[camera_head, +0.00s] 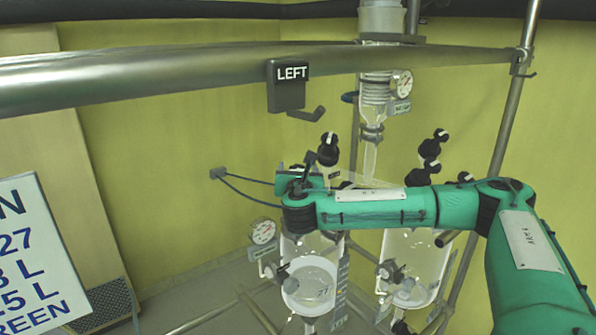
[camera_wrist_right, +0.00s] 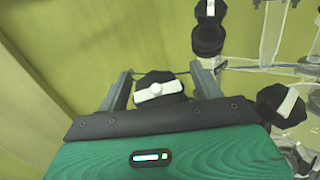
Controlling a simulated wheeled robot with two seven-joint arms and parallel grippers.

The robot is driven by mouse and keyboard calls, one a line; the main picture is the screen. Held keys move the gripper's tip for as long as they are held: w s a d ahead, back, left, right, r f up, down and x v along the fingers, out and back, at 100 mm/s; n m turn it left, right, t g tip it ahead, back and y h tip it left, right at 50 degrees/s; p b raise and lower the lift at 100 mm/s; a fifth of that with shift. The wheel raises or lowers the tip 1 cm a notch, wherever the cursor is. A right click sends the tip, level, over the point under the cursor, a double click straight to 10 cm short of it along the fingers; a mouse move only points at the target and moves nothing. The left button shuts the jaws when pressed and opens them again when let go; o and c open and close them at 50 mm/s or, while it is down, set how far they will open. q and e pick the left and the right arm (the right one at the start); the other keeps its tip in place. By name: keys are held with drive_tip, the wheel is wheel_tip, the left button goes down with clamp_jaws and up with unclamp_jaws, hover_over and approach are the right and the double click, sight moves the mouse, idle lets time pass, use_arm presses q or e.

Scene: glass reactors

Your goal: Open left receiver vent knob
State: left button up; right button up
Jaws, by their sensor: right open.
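The left glass receiver (camera_head: 309,288) stands low in the centre of the head view, with pale liquid in it. My right gripper (camera_head: 303,170) is above it, pointing away from me. In the right wrist view, a black knob with a white bar (camera_wrist_right: 158,89) sits between the open fingers of the right gripper (camera_wrist_right: 161,72). The bar lies nearly crosswise to the fingers. I cannot tell whether either finger touches the knob. In the head view this knob is hidden or too small to make out. My left gripper is out of view.
A LEFT sign (camera_head: 287,85) hangs on a steel rail (camera_head: 150,78). More black knobs, one upper (camera_wrist_right: 207,28) and one right (camera_wrist_right: 283,105), are close to the gripper. A second receiver (camera_head: 415,262) stands to the right. A gauge (camera_head: 262,231) is beside the left receiver.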

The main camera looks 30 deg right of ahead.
drive_tip(key=shift+s, duration=0.1)
drive_tip(key=shift+s+a+f, duration=0.1)
drive_tip(key=shift+s+a, duration=0.1)
drive_tip(key=shift+a, duration=0.05)
drive_tip(key=b+v, duration=0.6)
drive_tip(key=v, duration=0.7)
drive_tip(key=shift+b, duration=0.4)
